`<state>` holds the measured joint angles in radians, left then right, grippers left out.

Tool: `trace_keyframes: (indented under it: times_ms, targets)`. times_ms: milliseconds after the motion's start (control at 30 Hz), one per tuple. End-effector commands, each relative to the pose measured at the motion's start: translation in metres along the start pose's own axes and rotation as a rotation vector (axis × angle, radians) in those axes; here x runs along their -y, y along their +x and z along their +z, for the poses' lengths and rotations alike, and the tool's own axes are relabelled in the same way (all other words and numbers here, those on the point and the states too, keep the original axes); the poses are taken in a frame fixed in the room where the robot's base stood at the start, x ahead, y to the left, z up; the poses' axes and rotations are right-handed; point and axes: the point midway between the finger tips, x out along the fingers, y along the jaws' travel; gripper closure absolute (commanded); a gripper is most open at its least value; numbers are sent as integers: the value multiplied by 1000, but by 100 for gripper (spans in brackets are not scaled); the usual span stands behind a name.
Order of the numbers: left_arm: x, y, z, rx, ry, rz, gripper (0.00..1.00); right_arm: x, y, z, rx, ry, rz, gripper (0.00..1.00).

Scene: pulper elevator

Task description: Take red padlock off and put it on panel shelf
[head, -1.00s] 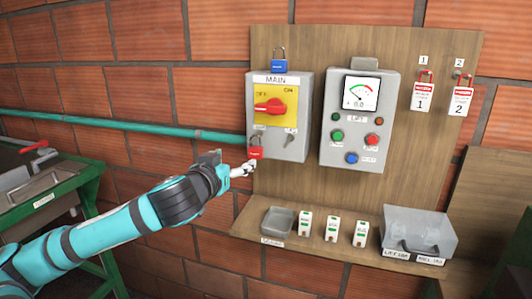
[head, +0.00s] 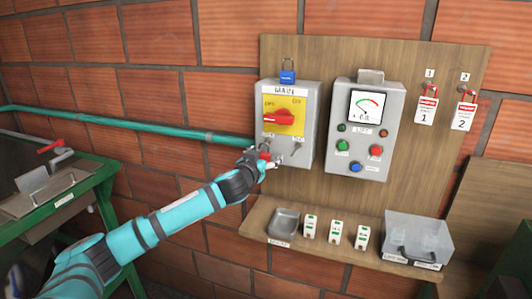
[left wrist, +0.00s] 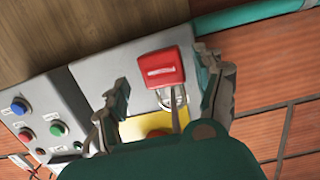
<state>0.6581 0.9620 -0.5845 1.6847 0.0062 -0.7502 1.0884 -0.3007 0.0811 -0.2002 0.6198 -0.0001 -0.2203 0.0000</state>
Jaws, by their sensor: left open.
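The red padlock (head: 265,156) is at the lower left of the grey MAIN switch box, largely hidden behind my gripper in the head view. In the left wrist view the red padlock (left wrist: 165,68) shows its red body with a pale label, and its metal shackle is visible. My left gripper (head: 268,162) is at the padlock. In the left wrist view my left gripper (left wrist: 164,72) is open, with one finger on each side of the padlock body and visible gaps. The wooden panel shelf (head: 340,254) runs along the bottom of the panel. My right gripper is not in view.
The shelf holds a grey tray (head: 284,222), several small labelled blocks and a clear box (head: 417,238). A blue padlock (head: 287,77) sits atop the MAIN box (head: 305,130). A teal pipe (head: 130,123) crosses the wall; a green bench stands left.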

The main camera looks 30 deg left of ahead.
Motion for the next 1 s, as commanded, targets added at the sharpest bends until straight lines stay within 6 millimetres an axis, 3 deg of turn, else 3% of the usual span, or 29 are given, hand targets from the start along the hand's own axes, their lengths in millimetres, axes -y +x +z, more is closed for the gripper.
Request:
trace_keyframes:
  times_ms: [133, 367, 867, 1000]
  targets:
    - [0, 11, -1, 0, 0, 0, 31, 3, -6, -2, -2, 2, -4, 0]
    - [0, 12, 0, -1, 0, 1, 31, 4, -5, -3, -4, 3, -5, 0]
    - [0, 12, 0, 0, 0, 1, 95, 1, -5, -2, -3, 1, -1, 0]
    - [0, 12, 0, -2, 0, 1, 96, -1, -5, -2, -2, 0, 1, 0]
